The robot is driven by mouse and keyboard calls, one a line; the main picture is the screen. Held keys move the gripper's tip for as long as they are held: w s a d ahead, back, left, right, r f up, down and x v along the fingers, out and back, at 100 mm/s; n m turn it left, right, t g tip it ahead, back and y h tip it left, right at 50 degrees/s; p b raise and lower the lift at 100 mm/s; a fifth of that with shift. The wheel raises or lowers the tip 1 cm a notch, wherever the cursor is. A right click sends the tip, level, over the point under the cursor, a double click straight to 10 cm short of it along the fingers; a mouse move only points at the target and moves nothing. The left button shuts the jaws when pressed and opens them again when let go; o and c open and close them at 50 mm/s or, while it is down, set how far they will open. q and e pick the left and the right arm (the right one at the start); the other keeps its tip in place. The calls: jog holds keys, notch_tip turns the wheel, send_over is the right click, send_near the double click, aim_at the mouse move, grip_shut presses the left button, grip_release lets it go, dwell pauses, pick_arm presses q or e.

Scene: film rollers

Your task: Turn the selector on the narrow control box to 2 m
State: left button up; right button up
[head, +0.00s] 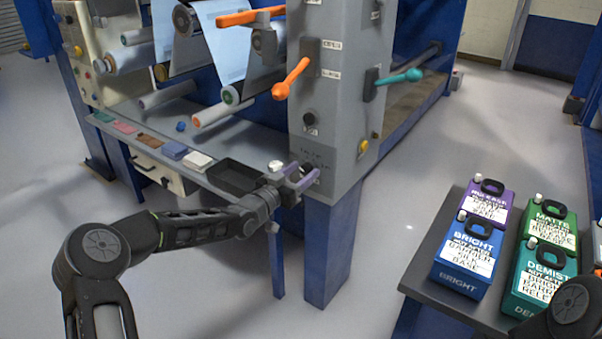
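The narrow grey control box (340,90) stands upright on a blue post in the middle of the head view. Low on its front, below small dark lettering, is a small dark selector (306,168). My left gripper (302,176) reaches this spot from the left, with its two purple fingers apart. The selector shows between or just behind the fingertips; I cannot tell whether they touch it. The selector's pointer and the printed settings are too small or hidden to read. My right gripper is out of view; only part of my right arm shows at the lower right.
The box also carries an orange lever (291,78), a teal lever (400,77), a black knob (309,118) and a yellow button (363,146). A shelf with a black tray (236,177) lies left of the gripper. Labelled cans stand on a dark table (424,270) at right.

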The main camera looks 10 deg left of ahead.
pick_arm(q)
grip_shut()
dwell(0.4)
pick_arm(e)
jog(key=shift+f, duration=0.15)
pick_arm(q)
jog(key=m+b, duration=0.1)
jog(key=b, duration=0.1)
jog(key=shift+f+m+b, duration=0.2)
jog(key=shift+m+b, duration=0.1)
jog(key=m+b, duration=0.5)
jog(key=b, duration=0.2)
jog(key=shift+d+f+m, duration=0.15)
jog(key=shift+m, duration=0.25)
jog(key=m+b, duration=0.6)
jog(key=shift+s+b, duration=0.1)
jog(key=shift+b, duration=0.3)
jog(key=shift+m+b, duration=1.4)
jog(key=shift+m, duration=0.8)
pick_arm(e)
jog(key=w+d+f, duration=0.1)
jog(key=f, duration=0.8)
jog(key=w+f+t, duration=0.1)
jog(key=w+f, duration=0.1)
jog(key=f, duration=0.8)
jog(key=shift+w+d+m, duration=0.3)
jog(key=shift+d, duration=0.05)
